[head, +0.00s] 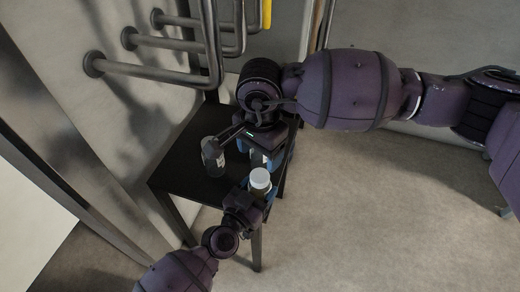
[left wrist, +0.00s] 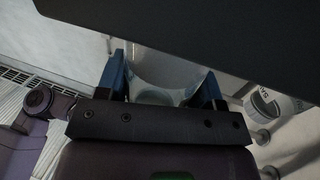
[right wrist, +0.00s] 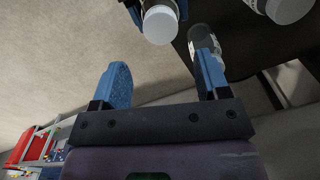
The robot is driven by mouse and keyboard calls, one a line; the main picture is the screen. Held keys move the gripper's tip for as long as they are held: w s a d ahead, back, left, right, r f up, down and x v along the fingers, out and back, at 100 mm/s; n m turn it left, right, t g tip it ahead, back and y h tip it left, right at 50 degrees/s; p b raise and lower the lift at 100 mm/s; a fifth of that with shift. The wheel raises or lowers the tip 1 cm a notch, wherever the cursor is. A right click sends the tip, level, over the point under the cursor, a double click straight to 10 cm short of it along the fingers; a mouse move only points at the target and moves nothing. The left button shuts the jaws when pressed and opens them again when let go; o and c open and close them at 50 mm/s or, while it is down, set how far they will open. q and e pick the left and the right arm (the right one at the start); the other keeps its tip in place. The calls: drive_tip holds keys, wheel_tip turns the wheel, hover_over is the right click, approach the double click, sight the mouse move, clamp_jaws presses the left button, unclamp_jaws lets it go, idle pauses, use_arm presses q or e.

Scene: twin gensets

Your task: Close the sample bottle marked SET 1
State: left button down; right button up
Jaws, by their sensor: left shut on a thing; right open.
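A bottle with a white top (head: 260,175) is held upright between the blue fingers of my left gripper (head: 250,194), at the front edge of the black table. In the left wrist view a clear, pale body (left wrist: 165,72) sits between the shut fingers. In the right wrist view the white top (right wrist: 160,24) lies just beyond my open, empty right gripper (right wrist: 162,68), apart from its fingers. In the head view my right gripper (head: 270,158) hangs just behind the held bottle. No readable SET 1 mark shows on the held bottle; whether its top is tight I cannot tell.
A white round top with partly readable lettering (left wrist: 264,102) shows in the left wrist view. Grey pipes (head: 165,72) run along the wall behind.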

sight(260, 176)
drive_tip(key=shift+f, duration=0.1)
drive_tip(key=shift+f, duration=3.85)
drive_tip(key=shift+c, duration=0.3)
drive_tip(key=c, duration=0.9)
drive_tip(key=o, duration=1.1)
